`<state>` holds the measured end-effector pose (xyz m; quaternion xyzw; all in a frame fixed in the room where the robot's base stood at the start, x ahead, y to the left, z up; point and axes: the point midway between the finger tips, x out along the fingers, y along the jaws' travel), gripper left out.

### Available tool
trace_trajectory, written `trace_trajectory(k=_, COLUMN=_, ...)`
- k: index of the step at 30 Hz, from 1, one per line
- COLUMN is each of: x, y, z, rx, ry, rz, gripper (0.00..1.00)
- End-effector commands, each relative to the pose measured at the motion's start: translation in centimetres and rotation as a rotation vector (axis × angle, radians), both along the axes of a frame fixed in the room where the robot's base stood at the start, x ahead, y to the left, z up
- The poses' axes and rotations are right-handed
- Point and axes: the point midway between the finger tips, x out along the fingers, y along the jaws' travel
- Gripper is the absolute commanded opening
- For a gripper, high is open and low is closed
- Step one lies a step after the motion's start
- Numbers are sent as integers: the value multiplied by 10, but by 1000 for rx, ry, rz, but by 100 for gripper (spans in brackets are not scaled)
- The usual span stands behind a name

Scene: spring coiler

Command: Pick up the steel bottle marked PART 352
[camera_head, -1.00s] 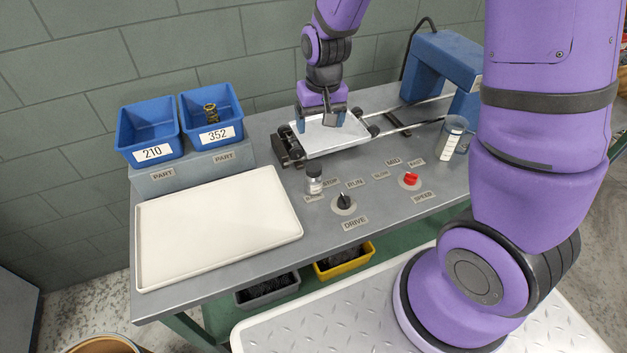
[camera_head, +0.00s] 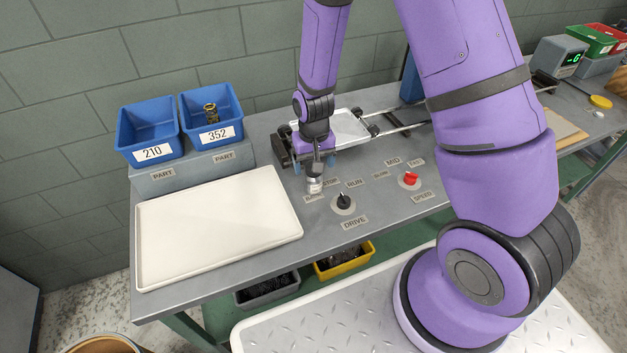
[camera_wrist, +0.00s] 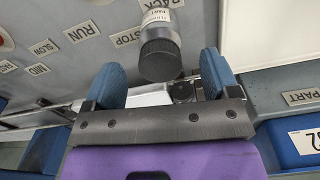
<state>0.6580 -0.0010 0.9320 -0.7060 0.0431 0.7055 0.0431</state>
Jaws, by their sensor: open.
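The small steel bottle (camera_head: 314,186) stands upright on the grey bench by the STOP label, left of the black DRIVE knob. In the wrist view the bottle (camera_wrist: 158,45) shows a dark round cap and part of a white label; PART is partly readable, the number is not. My gripper (camera_head: 315,165) points down just above and behind the bottle. In the wrist view my gripper (camera_wrist: 160,62) is open, with blue fingers either side of the cap and gaps on both sides. It holds nothing.
An empty cream tray (camera_head: 215,225) lies left of the bottle. Blue bins marked 210 (camera_head: 148,130) and 352 (camera_head: 212,118) stand behind it; the latter holds a brass piece. A white tray (camera_head: 349,130) lies behind my gripper. The red SPEED knob (camera_head: 409,179) is to the right.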

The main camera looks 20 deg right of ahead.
Motion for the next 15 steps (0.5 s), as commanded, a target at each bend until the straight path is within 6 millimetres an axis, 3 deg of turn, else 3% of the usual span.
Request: trace_trajectory(k=15, x=3, y=0, z=-50, rx=0, ry=1, rz=1, gripper=81)
